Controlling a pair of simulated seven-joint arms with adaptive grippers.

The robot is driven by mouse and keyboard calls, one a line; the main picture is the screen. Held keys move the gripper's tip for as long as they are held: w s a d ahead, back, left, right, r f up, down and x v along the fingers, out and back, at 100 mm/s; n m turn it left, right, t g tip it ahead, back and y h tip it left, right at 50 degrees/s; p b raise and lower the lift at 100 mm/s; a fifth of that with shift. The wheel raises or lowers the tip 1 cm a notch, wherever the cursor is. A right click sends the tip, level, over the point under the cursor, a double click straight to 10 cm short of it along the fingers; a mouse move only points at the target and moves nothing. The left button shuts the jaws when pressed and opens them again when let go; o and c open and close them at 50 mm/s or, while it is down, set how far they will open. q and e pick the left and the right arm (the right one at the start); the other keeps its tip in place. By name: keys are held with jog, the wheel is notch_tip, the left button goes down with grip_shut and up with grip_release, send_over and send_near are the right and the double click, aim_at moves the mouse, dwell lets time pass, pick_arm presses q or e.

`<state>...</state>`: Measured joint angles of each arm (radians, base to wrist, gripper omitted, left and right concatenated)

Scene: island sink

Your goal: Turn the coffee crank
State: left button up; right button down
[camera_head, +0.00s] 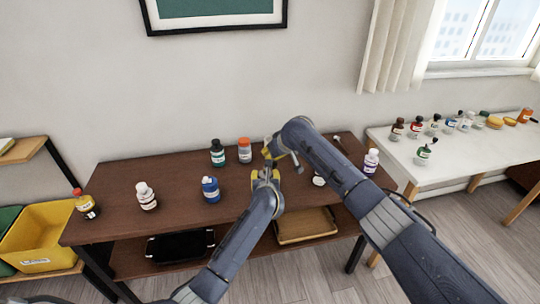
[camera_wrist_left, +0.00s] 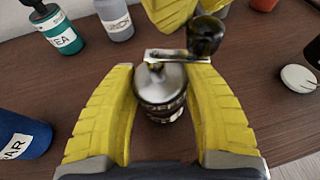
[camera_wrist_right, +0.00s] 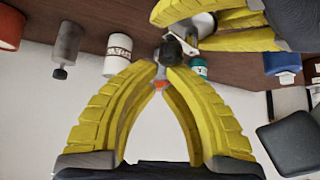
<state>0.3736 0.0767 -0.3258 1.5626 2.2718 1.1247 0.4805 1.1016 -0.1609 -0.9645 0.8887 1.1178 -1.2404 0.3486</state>
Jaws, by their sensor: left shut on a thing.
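The coffee grinder (camera_wrist_left: 160,88), with a shiny metal top, stands upright between the fingers of my left gripper (camera_wrist_left: 165,110), which is shut on it. Its metal crank (camera_wrist_left: 165,55) reaches right to a dark knob (camera_wrist_left: 206,34). In the head view my left gripper (camera_head: 266,177) and right gripper (camera_head: 272,154) meet over the table and largely hide the grinder. In the right wrist view the tips of my right gripper (camera_wrist_right: 167,66) come close together at the dark knob (camera_wrist_right: 178,48). Whether they grip it is unclear.
The brown table (camera_head: 125,180) holds a teal-labelled bottle (camera_head: 217,152), an orange-capped bottle (camera_head: 244,150), a blue bottle (camera_head: 210,189), a white bottle (camera_head: 146,196) and a purple-labelled bottle (camera_head: 371,161). A white lid (camera_head: 319,181) lies right of the grippers. A white table (camera_head: 455,160) stands right.

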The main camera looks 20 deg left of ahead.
jog(key=shift+d+f, duration=0.1)
jog(key=shift+d, duration=0.25)
jog(key=shift+a, duration=0.15)
jog(key=shift+w+a, duration=0.75)
jog(key=shift+w, duration=0.15)
jog(key=shift+w+a, duration=0.7)
jog(key=shift+w, duration=0.2)
jog(key=shift+w+a, duration=0.1)
jog(key=shift+r, duration=0.3)
notch_tip(320, 180, up, 7)
send_over(271, 172)
jog(key=shift+r, duration=0.15)
dwell(0.4)
dwell(0.4)
jog(key=shift+w, duration=0.1)
